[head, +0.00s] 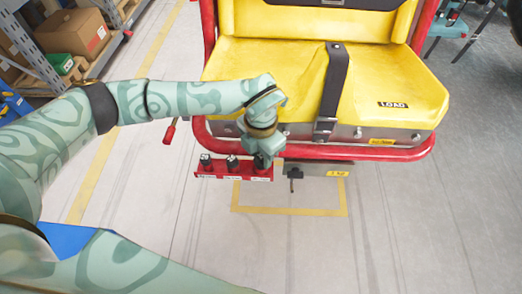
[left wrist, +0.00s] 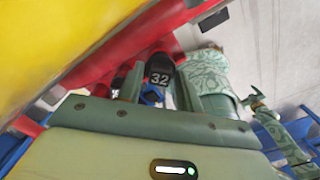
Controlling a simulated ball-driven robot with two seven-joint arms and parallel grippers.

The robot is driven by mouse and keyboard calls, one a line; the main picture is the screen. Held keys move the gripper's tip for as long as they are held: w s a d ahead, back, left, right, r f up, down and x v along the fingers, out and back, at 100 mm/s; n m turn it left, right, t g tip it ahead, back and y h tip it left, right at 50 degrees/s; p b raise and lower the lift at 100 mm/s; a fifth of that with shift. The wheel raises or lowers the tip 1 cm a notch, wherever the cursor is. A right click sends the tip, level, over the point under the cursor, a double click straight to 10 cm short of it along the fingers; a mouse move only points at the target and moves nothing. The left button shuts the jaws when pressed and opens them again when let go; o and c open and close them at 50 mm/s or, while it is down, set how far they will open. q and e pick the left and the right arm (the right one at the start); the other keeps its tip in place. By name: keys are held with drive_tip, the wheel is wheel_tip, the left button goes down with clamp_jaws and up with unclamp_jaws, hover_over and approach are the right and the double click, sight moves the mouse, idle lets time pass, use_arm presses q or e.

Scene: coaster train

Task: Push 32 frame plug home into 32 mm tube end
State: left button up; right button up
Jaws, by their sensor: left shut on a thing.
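My left gripper (head: 263,160) is at the right end of a red rack below the front of the yellow seat. In the left wrist view its two fingers (left wrist: 157,92) are shut on the 32 frame plug (left wrist: 160,72), a black piece with a white "32" on it. The plug's far end is hidden in this view, and the gripper covers it in the head view. I cannot make out the 32 mm tube end, or whether the plug touches it.
The red rack (head: 215,177) carries two more black-topped pieces (head: 206,160) left of my gripper. The yellow seat (head: 300,75) and its red frame rail (head: 350,153) are close behind. A black fitting (head: 294,173) hangs to the right. The floor in front is clear.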

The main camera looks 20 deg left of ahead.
use_arm(q)
drive_tip(key=shift+f, duration=0.4)
drive_tip(key=o, duration=1.5)
drive_tip(key=shift+s, duration=0.15)
drive_tip(key=shift+c, duration=0.2)
drive_tip(key=shift+a, duration=0.1)
drive_tip(key=shift+c, duration=0.7)
